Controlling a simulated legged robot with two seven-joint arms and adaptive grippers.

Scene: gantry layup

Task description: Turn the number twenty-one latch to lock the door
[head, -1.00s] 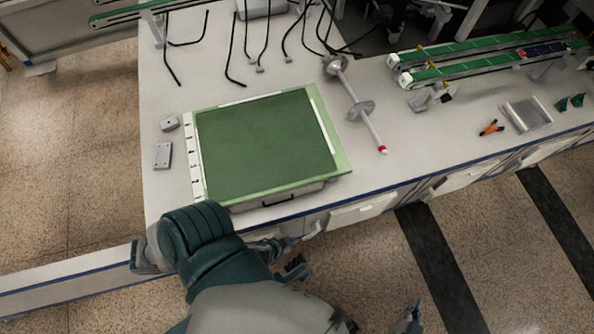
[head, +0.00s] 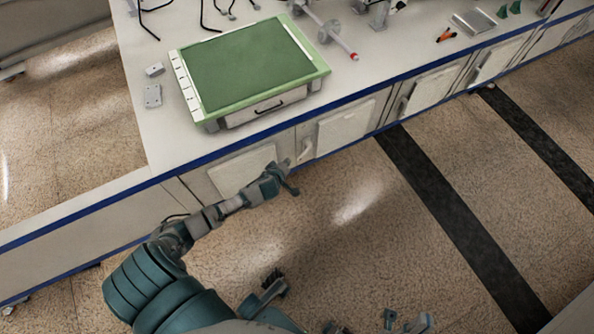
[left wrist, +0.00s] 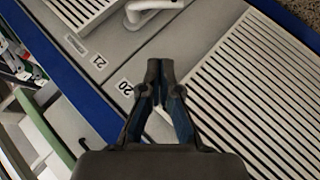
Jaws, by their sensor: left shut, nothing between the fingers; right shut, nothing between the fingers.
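The white number twenty-one latch (head: 305,150) is on the cabinet front, between two door panels. In the left wrist view the latch (left wrist: 150,10) shows at the top edge, partly cut off, beside the "21" label (left wrist: 97,60). The "20" label (left wrist: 124,87) is on the neighbouring panel. My left gripper (head: 286,180) is shut and empty, in front of the cabinet, just below and left of the latch in the head view. In the left wrist view its closed fingertips (left wrist: 160,66) are apart from the latch.
The number twenty-one door (head: 345,127) is right of the latch, and another slatted panel (left wrist: 265,90) is on the other side. The counter's blue edge (head: 225,150) runs above them, with a green board (head: 245,65) on top. Open floor (head: 350,215) lies in front.

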